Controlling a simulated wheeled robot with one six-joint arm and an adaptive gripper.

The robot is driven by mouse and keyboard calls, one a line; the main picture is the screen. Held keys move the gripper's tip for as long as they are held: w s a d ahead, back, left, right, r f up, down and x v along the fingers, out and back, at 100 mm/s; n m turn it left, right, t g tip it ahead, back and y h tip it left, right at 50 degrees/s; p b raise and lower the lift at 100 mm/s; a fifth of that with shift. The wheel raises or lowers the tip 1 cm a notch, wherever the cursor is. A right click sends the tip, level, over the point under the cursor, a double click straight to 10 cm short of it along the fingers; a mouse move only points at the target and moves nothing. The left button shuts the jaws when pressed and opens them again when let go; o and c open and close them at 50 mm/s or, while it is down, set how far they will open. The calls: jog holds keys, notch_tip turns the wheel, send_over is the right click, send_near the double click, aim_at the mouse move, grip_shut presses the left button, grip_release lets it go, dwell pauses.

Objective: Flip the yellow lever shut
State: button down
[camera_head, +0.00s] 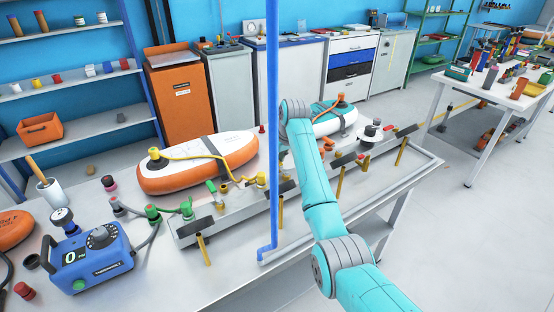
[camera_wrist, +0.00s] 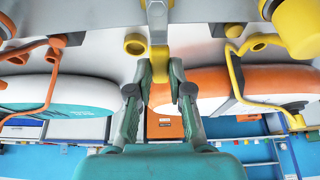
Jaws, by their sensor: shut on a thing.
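In the wrist view a yellow lever (camera_wrist: 158,38) comes down from the grey rail at the top middle. My gripper (camera_wrist: 160,73) has its two fingertips closed around the free end of this lever. The lever's end is partly hidden between the fingers. In the head view my gripper is hidden behind my arm and the blue pole, above the manifold rail (camera_head: 235,215). Several yellow levers hang along the front of this rail, one near its left end (camera_head: 203,250). I cannot tell there which one I hold.
An orange-and-white board (camera_head: 200,160) with a yellow hose lies behind the rail. A teal-and-white board (camera_head: 338,120) with an orange hose lies further right. A blue pump (camera_head: 92,258) stands at the front left. A blue upright pole (camera_head: 273,120) stands close to my arm.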

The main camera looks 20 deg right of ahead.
aim_at(285, 172)
jog(key=shift+a, duration=0.15)
jog(key=c, duration=1.1)
grip_release()
jog(key=shift+o, duration=0.2)
jog(key=shift+r, duration=0.1)
jog(key=v, duration=1.2)
jog(key=shift+s, duration=0.15)
